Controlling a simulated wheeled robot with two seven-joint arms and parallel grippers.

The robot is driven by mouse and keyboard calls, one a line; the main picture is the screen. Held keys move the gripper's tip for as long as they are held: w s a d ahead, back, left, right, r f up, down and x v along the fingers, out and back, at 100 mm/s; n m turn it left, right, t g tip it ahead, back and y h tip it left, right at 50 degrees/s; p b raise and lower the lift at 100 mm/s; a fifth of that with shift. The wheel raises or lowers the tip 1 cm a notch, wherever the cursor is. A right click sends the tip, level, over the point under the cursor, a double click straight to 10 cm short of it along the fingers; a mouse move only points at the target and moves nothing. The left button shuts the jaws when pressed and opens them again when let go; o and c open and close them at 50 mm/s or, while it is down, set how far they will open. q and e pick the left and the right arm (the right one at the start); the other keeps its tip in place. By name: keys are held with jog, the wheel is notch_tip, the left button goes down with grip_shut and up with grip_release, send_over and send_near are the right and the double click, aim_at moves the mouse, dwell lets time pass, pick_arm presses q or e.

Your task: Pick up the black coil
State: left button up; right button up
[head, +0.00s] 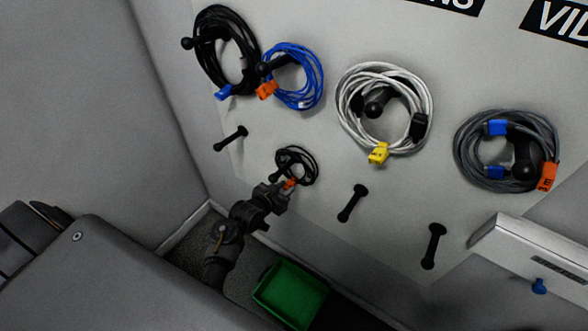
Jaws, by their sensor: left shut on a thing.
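A small black coil (308,155) with an orange part (289,184) at its lower end is in the lower middle of the head view, in front of the pale wall panel. My left gripper (283,187) is shut on the coil at its lower side. A peg shows close to the coil, partly hidden, and I cannot tell whether the coil still loops around it. A larger black coil (206,60) with a blue plug hangs on a peg at the upper left. My right gripper is not in view.
A blue coil (319,75), a white coil (346,125) and a grey coil (470,165) hang on the panel. Bare black pegs (352,203) stick out below them. A green bin (290,294) stands below my left arm. A white box edge (530,258) is at the right.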

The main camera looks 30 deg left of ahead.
pick_arm(q)
grip_shut()
jog(key=shift+s+r, duration=0.4)
jog(key=r+b+v, duration=0.1)
jog(key=b+v, duration=0.1)
jog(key=v, duration=1.3)
jog(key=shift+w+r, duration=0.15)
jog(key=shift+w, duration=0.1)
